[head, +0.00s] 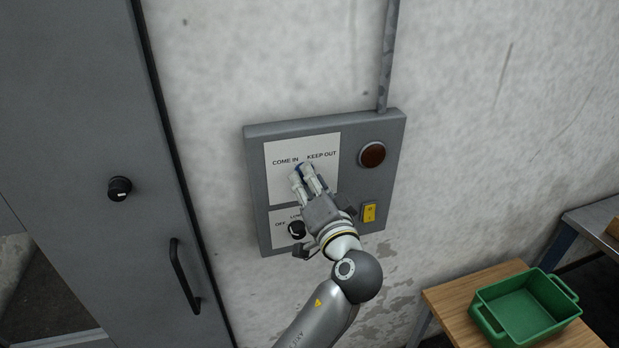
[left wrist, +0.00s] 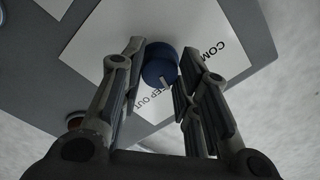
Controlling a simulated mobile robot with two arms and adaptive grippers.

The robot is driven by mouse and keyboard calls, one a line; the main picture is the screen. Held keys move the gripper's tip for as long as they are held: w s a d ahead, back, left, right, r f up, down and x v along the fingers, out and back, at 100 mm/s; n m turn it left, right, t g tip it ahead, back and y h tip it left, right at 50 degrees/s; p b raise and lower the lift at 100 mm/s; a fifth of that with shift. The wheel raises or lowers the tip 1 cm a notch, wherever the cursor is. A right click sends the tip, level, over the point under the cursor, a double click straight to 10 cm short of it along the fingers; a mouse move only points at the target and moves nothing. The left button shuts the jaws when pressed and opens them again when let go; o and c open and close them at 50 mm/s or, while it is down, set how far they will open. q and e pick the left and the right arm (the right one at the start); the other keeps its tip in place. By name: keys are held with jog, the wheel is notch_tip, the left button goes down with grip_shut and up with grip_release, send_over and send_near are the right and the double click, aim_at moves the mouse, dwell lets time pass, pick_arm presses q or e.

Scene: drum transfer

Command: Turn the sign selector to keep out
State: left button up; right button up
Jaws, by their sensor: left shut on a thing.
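The sign selector is a round blue knob (left wrist: 160,62) on a white label plate (head: 278,185) of the grey wall panel. Above it the plate reads COME IN on the left and KEEP OUT on the right. My left gripper (head: 307,178) is shut on the knob, its fingers hiding most of it in the head view. In the left wrist view the two fingers stand at either side of the knob. A pale mark on its rim faces the lettering, near the start of KEEP OUT; its exact setting is hard to tell. My right gripper is not in view.
On the panel (head: 393,130) are a dark red lamp (head: 372,155), a yellow switch (head: 369,212) and a black knob (head: 297,229) by OFF and LOW labels. A grey cabinet door (head: 90,110) stands left. A green crate (head: 527,310) sits on a wooden table at lower right.

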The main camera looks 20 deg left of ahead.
pick_arm(q)
jog(key=m+p, duration=0.3)
jog(key=m, duration=0.3)
jog(key=shift+r+p, duration=0.1)
jog(key=shift+p, duration=0.2)
jog(key=shift+m, duration=0.3)
jog(key=o, duration=1)
jog(key=v, duration=0.7)
jog(key=shift+s+d, duration=0.1)
jog(key=shift+s, duration=0.2)
